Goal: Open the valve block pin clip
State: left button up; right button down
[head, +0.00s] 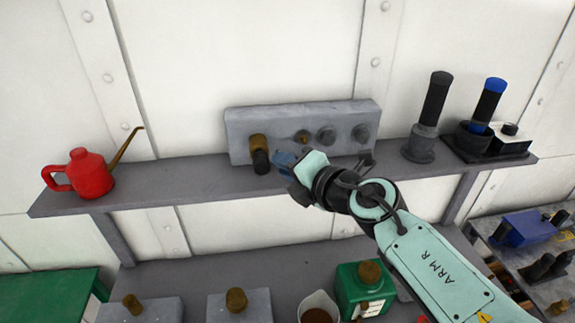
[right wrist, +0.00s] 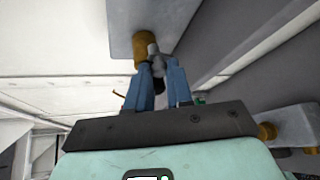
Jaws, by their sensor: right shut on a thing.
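The grey valve block (head: 300,117) stands on the shelf against the wall, with a brass fitting (head: 257,142) at its left end and several round knobs along its face. A dark clip part (head: 261,162) hangs at the front of the brass fitting. My right gripper (head: 275,160) reaches it from the right. In the right wrist view its blue fingers (right wrist: 160,72) are shut on the grey clip part (right wrist: 154,52), just in front of the brass fitting (right wrist: 145,48). The fingers hide part of the clip. My left gripper is not in view.
A red oil can (head: 80,174) stands at the shelf's left end. Dark cylinders (head: 436,105) and a black tray (head: 490,150) stand at its right. The shelf (head: 190,181) is clear between oil can and block. Below are grey blocks, a green container (head: 350,293) and a pot.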

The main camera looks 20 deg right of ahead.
dwell(0.7)
jog(key=c, duration=1)
grip_release()
jog(key=shift+s, duration=0.1)
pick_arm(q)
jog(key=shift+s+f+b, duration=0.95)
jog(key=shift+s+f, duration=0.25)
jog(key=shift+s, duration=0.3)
pick_arm(e)
jog(key=shift+r+v, duration=0.2)
jog(key=shift+v, duration=6.55)
jog(key=shift+a, duration=0.1)
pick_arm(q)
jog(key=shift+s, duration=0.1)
